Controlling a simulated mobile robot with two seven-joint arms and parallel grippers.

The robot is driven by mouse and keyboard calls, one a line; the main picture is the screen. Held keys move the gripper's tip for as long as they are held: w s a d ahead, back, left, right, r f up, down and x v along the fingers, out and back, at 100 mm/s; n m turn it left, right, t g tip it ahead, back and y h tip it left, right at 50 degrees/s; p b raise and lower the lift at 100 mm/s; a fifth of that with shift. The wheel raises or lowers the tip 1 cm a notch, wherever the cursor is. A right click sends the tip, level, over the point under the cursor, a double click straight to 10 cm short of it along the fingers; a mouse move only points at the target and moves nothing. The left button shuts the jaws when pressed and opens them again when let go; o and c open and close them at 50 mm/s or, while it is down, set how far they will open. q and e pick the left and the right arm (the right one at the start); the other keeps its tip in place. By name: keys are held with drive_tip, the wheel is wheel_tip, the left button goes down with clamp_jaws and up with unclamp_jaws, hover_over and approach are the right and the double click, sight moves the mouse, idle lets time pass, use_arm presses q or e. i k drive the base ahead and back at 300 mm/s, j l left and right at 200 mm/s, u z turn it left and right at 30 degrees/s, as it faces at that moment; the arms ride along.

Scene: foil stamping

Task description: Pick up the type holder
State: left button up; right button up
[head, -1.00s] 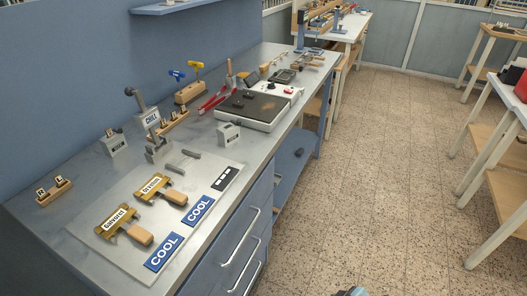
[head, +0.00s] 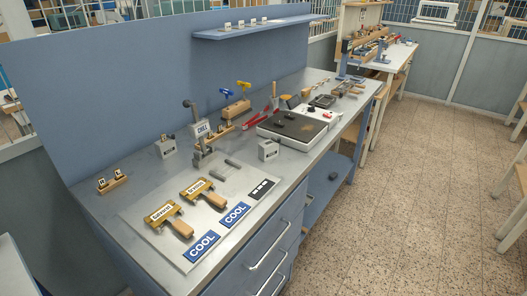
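Two type holders lie flat on a pale mat (head: 140,222) at the near end of the steel bench. Each has a brass body, a white lettered strip and a light wooden handle pointing toward the lower right. The nearer type holder (head: 162,213) is left of the other type holder (head: 197,187). The lettering is too small to read surely. Neither of my grippers shows in the head view.
Blue COOL plates (head: 201,247) and a dark plate (head: 262,188) lie along the mat's front. Behind stand a wooden type block (head: 112,184), a grey block (head: 167,148), a CHILL-marked stand (head: 201,130) and a hot plate (head: 293,131). Floor (head: 400,220) is clear at right.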

sight(268, 149)
drive_tip(key=i+l+u, duration=0.1)
drive_tip(key=u, duration=0.3)
drive_tip(key=i+l+u, duration=0.1)
drive_tip(key=l+u, duration=0.3)
drive_tip(key=i+l+u, duration=0.1)
drive_tip(key=l+u, duration=0.25)
drive_tip(key=l, duration=0.45)
drive_tip(key=l+u, duration=0.2)
drive_tip(key=l, duration=2.7)
drive_tip(key=i, duration=0.05)
